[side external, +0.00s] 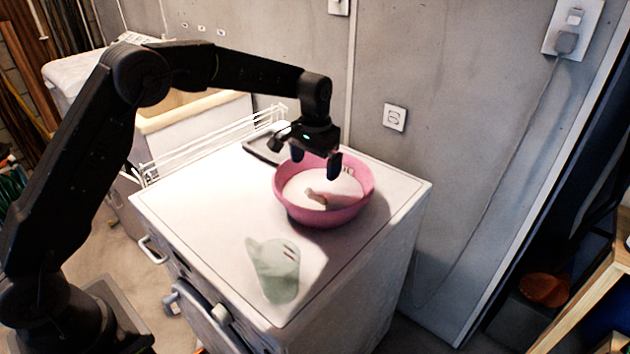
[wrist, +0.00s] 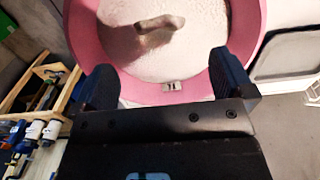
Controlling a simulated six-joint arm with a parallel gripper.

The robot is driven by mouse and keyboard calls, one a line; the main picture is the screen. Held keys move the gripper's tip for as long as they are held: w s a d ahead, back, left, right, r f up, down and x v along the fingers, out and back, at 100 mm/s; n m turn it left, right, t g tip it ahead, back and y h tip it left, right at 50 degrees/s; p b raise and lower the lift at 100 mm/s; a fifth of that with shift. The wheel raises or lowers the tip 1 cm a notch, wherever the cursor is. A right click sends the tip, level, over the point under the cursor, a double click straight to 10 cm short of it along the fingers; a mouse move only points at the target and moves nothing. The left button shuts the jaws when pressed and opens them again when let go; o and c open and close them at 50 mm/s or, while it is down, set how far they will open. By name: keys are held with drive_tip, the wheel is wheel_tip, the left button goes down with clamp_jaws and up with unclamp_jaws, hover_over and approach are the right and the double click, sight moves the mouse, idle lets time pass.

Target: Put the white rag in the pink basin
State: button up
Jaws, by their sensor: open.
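The pink basin (side external: 322,216) stands on the back right part of the white machine top. The white rag (side external: 300,187) appears to lie inside it, spread over most of the basin's inside, with small dark marks near its right edge. In the wrist view the rag (wrist: 205,48) shows as a pale, rough surface within the basin's pink wall (wrist: 84,36). A small brownish patch shows in its middle; I cannot tell what it is. My gripper (side external: 316,164) is just above the basin, pointing down. Its fingers (wrist: 162,64) are apart with nothing held between them.
A pale green rag-like thing (side external: 277,272) with small dark marks lies on the machine top (side external: 200,215) near its front. A dark-rimmed tray (side external: 262,147) lies behind, left of the basin. A white wire rack (side external: 205,148) borders the left. The left part of the top is clear.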

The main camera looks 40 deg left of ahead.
drive_tip(key=s+r+t, duration=0.3)
drive_tip(key=s+r, duration=1.2)
drive_tip(key=r, duration=0.1)
drive_tip(key=s+f+t, duration=0.2)
drive_tip(key=s+f, duration=0.1)
drive_tip(key=s, duration=1.5)
drive_tip(key=shift+s+f+t, duration=0.15)
drive_tip(key=shift+s+t, duration=0.15)
drive_tip(key=shift+s, duration=0.05)
